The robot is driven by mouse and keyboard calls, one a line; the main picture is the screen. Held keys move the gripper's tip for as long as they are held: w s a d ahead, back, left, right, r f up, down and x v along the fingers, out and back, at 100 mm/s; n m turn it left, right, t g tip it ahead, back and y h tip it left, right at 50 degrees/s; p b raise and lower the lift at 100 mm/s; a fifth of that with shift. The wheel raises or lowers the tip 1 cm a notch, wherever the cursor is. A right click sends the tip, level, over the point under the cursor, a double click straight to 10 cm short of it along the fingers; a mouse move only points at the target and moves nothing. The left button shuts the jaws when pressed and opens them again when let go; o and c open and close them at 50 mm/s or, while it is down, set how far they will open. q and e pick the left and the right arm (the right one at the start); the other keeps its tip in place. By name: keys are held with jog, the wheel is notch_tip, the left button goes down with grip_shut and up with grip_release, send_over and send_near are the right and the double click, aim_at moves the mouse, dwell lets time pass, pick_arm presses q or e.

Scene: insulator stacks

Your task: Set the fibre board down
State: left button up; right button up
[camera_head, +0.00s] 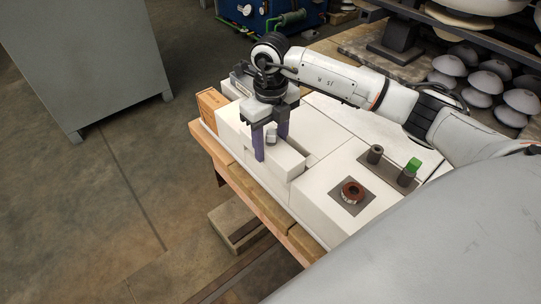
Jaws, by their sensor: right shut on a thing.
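My right gripper (270,146) reaches in from the right and points down over the bench. Its two dark purple fingers are shut on a pale, block-like fibre board (287,162). The board lies low among other white blocks, beside a recess on its right. I cannot tell whether its underside touches what is below. The fingers hide part of it. My left gripper is not in view.
The wooden bench (277,222) carries white blocks (327,198), a brown ring (352,192) on a dark plate, two dark posts, one with a green top (413,165), and an orange-brown box (211,102). A grey cabinet (85,60) stands left. Domed insulators (480,80) fill the back right.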

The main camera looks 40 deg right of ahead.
aim_at(271, 132)
jog(key=shift+f, duration=2.1)
jog(key=shift+f, duration=0.1)
jog(key=o, duration=1.3)
jog(key=shift+c, duration=0.2)
notch_tip(271, 132, up, 12)
jog(key=shift+r, duration=0.1)
